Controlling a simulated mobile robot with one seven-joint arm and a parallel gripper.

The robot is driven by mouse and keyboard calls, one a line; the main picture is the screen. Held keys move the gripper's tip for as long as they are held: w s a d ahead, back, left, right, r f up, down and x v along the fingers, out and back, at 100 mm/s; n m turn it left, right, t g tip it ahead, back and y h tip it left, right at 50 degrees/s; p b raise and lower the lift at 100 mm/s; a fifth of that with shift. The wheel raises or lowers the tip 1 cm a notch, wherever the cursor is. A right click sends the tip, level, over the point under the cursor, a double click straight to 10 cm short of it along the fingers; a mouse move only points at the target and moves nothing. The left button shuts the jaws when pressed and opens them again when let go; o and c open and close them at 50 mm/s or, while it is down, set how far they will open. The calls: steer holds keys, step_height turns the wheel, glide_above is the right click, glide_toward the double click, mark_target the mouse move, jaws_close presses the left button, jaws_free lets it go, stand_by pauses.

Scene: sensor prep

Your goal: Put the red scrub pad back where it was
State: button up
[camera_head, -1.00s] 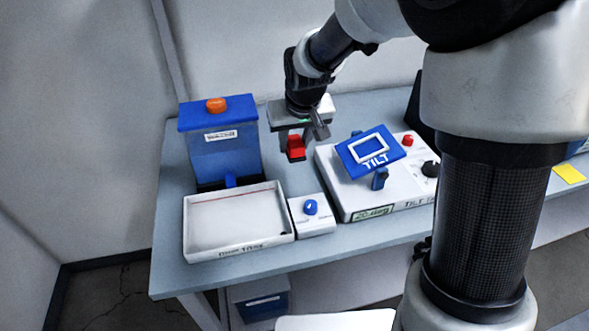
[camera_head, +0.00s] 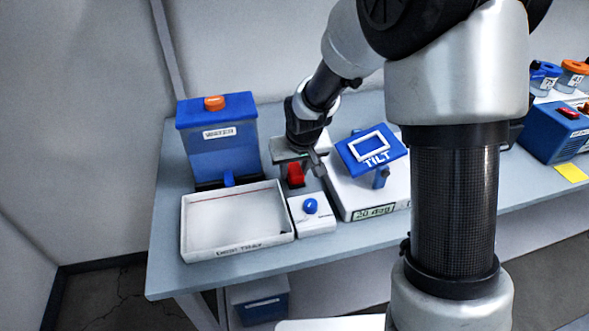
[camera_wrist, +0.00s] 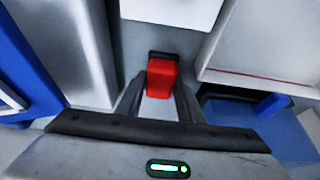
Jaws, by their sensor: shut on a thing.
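The red scrub pad (camera_head: 295,174) is a small red block with a dark strip along its far end in the wrist view (camera_wrist: 161,78). My gripper (camera_wrist: 158,92) is shut on it, with one dark finger at each side. In the head view my gripper (camera_head: 297,170) points down over the bench, in the gap between the blue-lidded container and the tilt device. The pad is at or just above the bench top there; I cannot tell whether it touches.
A white tray (camera_head: 187,235) is at front left, before the blue-lidded container (camera_head: 225,150). A small white box with a blue knob (camera_head: 311,206) stands just in front of the pad. The tilt device (camera_head: 372,152) is close on the right. A blue case (camera_head: 552,135) is far right.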

steer(key=o, duration=0.9)
steer(key=shift+f, duration=0.1)
steer(key=shift+o, duration=0.2)
